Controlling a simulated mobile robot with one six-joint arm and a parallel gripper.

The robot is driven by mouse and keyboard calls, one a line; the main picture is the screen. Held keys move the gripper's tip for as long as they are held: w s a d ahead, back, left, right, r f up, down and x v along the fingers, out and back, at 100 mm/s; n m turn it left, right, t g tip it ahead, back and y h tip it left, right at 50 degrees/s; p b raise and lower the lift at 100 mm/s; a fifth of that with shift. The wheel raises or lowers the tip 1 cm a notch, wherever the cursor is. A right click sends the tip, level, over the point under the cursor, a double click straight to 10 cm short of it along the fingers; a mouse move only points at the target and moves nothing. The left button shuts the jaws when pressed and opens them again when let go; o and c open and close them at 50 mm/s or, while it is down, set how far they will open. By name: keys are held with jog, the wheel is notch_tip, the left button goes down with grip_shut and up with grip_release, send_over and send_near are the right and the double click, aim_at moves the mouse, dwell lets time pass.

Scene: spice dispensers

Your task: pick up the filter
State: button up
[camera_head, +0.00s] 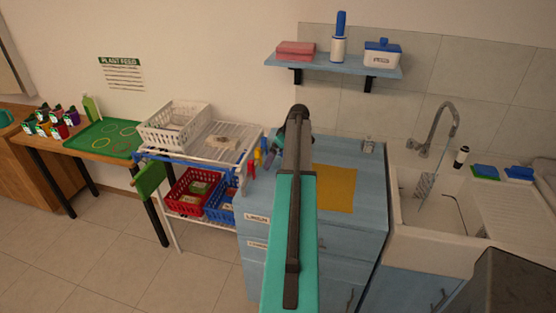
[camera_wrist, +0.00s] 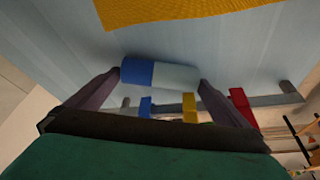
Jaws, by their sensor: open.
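A short cylinder (camera_wrist: 178,75), half blue and half pale, lies on the pale blue cabinet top in the wrist view; it looks like the filter, though no label shows. My gripper (camera_wrist: 158,88) is open, with one dark finger near each end of the cylinder. I cannot tell whether the fingers touch it. In the head view my arm hides both the gripper and the cylinder.
The blue cabinet top (camera_head: 355,155) bears a yellow mat (camera_head: 335,188). Coloured handles (camera_head: 264,150) hang at its left edge, near a white rack with baskets (camera_head: 172,125). A sink (camera_head: 425,225) stands right; a shelf (camera_head: 340,65) is above.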

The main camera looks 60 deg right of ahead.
jog(key=shift+w+f, duration=0.15)
jog(key=shift+f, duration=0.2)
dwell(0.3)
jog(key=c, duration=0.9)
jog(key=shift+r, duration=0.15)
jog(key=shift+r+b, duration=0.85)
jog(key=shift+r, duration=0.6)
jog(key=shift+s+a+r, duration=0.15)
jog(key=shift+s, duration=0.05)
jog(key=s+a+b, duration=0.1)
jog(key=s+a, duration=0.2)
jog(key=a, duration=0.1)
jog(key=s+a+r+b, duration=0.1)
jog(key=s+a+b, duration=0.1)
jog(key=s+a, duration=0.1)
jog(key=s+a+b, duration=0.1)
jog(key=s+a, duration=0.3)
jog(key=a, duration=0.1)
jog(key=shift+r, duration=0.3)
jog(key=shift+s, duration=0.1)
